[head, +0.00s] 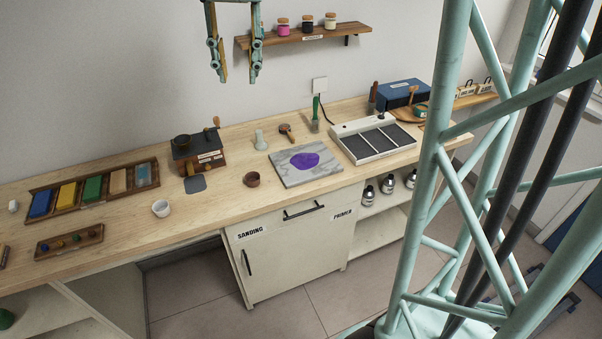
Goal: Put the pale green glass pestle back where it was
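A small pale, greenish-grey piece (260,140) stands on the wooden worktop, just behind the left part of the marbled slab; it looks like the glass pestle. The slab (325,171) lies flat on the worktop with a purple patch (305,161) on it. My gripper (236,77) hangs at the top of the head view, high above the worktop and in front of the wall. Its two fingers point down and are wide apart, with nothing between them.
A dark wooden box (198,158) stands left of the pestle, and a brown-handled tool (286,131) lies to its right. A wall shelf (345,33) with jars is right of my gripper.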

